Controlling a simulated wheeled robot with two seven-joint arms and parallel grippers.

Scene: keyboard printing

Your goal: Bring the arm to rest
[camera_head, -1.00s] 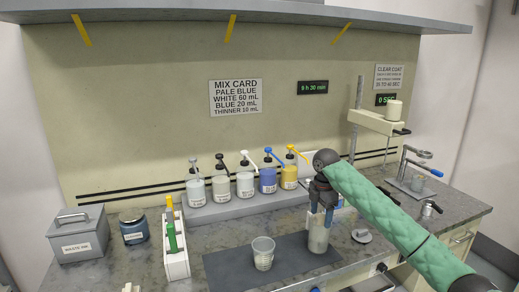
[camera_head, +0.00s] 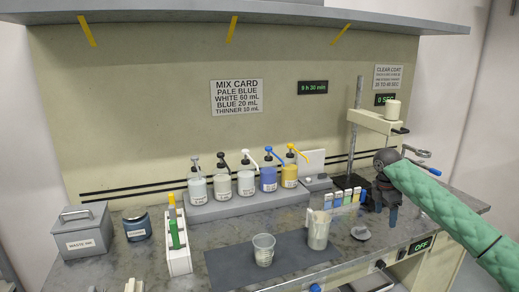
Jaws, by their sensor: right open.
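My right arm, in a green padded sleeve, comes in from the right edge. Its gripper (camera_head: 386,212) points down over the right part of the grey counter (camera_head: 215,232), to the right of the clear jug (camera_head: 318,236). It is open and I see nothing held in it. Whether its fingertips touch the counter I cannot tell. The jug stands upright on the dark mat (camera_head: 287,262) with pale contents. My left gripper is not in view.
A clear cup (camera_head: 263,252) stands on the mat. Several pump bottles (camera_head: 245,183) line the back shelf. A waste ink box (camera_head: 82,240) is at left.

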